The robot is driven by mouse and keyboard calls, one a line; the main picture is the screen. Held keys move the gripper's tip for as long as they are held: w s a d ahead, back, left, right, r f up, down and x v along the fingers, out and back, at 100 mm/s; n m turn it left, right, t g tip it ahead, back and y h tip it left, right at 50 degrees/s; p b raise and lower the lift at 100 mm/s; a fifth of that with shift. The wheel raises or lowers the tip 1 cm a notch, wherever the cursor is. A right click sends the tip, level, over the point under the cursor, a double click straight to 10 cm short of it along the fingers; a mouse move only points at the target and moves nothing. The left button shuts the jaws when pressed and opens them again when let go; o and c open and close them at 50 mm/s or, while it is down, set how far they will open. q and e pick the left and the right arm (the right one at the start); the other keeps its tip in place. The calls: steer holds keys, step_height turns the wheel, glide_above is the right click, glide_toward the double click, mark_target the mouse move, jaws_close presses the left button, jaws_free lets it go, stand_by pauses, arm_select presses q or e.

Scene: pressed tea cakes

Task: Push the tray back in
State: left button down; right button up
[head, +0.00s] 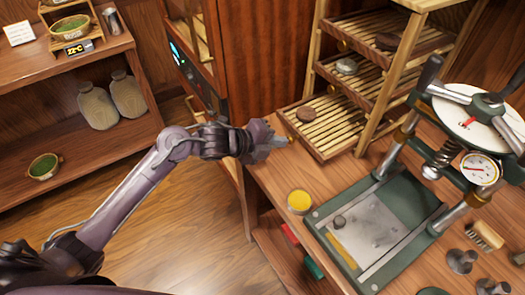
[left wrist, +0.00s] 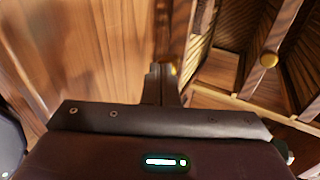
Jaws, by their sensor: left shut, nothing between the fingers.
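The wooden rack (head: 409,55) at the back of the table holds three slatted trays, one above another. The middle tray (head: 372,84) bears a grey cake and the top tray (head: 355,24) a dark one. My left gripper (head: 279,141) is shut and empty, just in front of the bottom tray's near left edge. My right gripper is out of view.
A green press (head: 470,110) stands on the table's right, its base plate in front of the rack. A yellow-topped jar (head: 299,201) stands near the table's left edge. A tall wooden cabinet (head: 255,60) rises behind my gripper. Open floor lies left of the table.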

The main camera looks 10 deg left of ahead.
mark_target(318, 125)
arm_select(q)
steer(key=w+d+b, duration=0.4)
steer(key=w+d, duration=0.4)
steer(key=shift+w+d, duration=0.15)
steer(key=shift+w, duration=0.05)
steer(key=shift+r, duration=0.15)
